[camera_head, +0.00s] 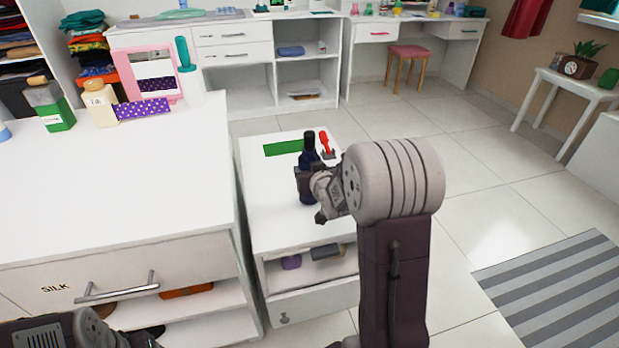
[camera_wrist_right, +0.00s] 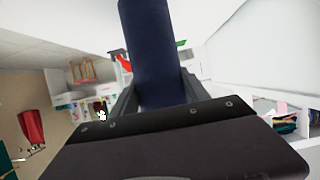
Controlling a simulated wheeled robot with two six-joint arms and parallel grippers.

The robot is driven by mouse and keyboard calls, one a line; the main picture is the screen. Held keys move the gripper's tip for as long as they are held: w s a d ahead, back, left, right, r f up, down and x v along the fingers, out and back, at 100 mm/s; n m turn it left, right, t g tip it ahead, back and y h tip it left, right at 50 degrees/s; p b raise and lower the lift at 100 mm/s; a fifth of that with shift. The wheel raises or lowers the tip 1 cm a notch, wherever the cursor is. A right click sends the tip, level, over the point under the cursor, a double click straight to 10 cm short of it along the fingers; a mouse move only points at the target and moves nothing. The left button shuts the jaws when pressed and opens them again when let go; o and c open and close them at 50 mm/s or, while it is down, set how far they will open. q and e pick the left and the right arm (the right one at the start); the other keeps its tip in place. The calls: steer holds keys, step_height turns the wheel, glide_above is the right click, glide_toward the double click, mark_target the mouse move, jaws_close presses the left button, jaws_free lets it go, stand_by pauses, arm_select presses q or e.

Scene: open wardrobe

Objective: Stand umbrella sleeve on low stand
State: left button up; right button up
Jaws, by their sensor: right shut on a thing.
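The umbrella sleeve (camera_head: 309,146) is a dark navy cylinder, held roughly upright over the white low stand (camera_head: 262,212). My right gripper (camera_head: 309,180) is shut on it; my wrist hides part of the hold. In the right wrist view the sleeve (camera_wrist_right: 155,50) is between the fingers of the right gripper (camera_wrist_right: 158,95). The sleeve's lower end is close to the stand's top, but I cannot tell if it touches. My left arm shows at the bottom left of the head view, with its fingers out of frame.
A green flat patch (camera_head: 283,148) and a red object (camera_head: 326,144) are on the stand's top near its far edge. The stand's front left top is clear. A taller white dresser (camera_head: 110,190) with bottles is to the left. Open floor is to the right.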

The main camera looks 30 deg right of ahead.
steer(key=shift+f, duration=0.55)
steer(key=o, duration=1.4)
steer(key=shift+c, duration=0.2)
arm_select(q)
steer(key=shift+f, duration=0.4)
step_height(320, 180, down, 2)
steer(key=shift+f+b, duration=0.25)
steer(key=shift+b, duration=0.95)
arm_select(e)
steer(key=v, duration=1.2)
